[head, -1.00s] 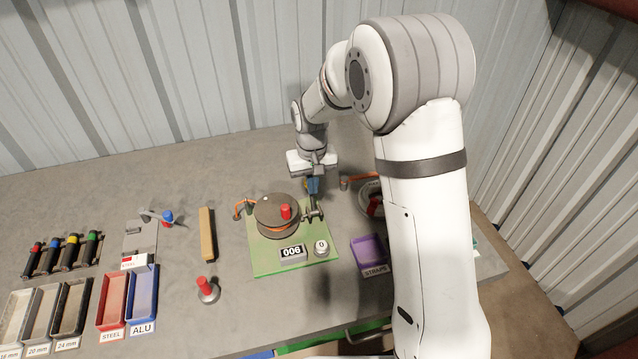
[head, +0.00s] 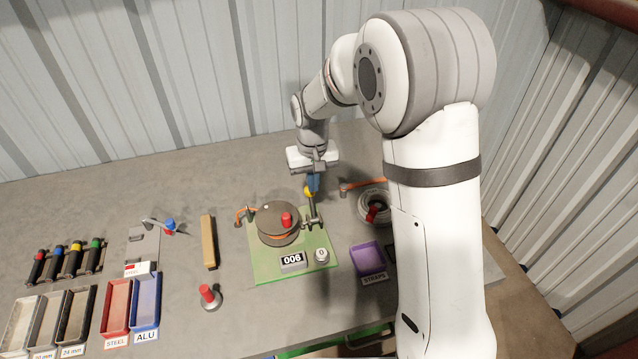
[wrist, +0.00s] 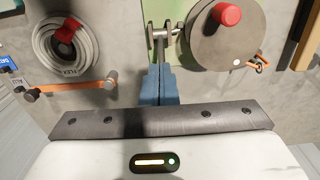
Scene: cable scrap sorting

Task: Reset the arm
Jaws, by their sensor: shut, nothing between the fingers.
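My gripper (head: 312,186) hangs from my arm above the back right edge of the green board in the head view. Its blue fingers (wrist: 160,86) are together with nothing between them in the wrist view. Just beyond the fingertips is a metal bracket with a post (wrist: 158,42); I cannot tell if the fingers touch it. Beside it is a round grey-brown disc (head: 278,222) with a red knob (head: 286,220), on the green board (head: 262,270).
A grey cable coil (wrist: 40,45) and an orange-armed lever (head: 362,184) lie right of the board. A purple bin (head: 367,258) marked STRAPS stands in front. Table space behind the board is clear.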

